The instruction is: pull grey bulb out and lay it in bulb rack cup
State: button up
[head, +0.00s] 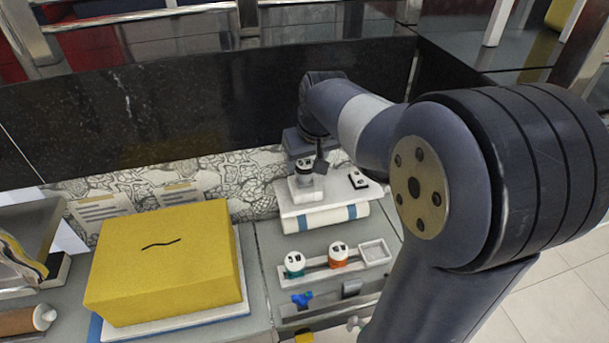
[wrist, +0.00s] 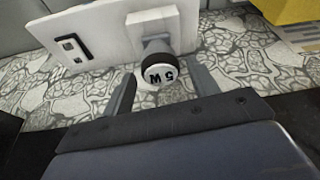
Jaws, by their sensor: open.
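The grey bulb (wrist: 160,73) has a dark grey collar and a white face marked "5 W". It sits in the white fixture (wrist: 120,48), which also shows in the head view (head: 312,216). My gripper (wrist: 164,82) is open, with one finger on each side of the bulb; I cannot tell whether either touches it. In the head view my gripper (head: 311,163) is at the bulb's top and partly hides it. The bulb rack (head: 312,276) stands in front of the fixture. Its square cup (head: 374,252) at the right end looks empty.
The rack also holds a green-collared bulb (head: 294,263) and an orange-collared bulb (head: 338,255). A yellow box (head: 165,262) stands left of the rack. A dark wall (head: 200,110) rises close behind.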

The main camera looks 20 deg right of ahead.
jog(key=shift+x, duration=0.8)
jog(key=c, duration=1)
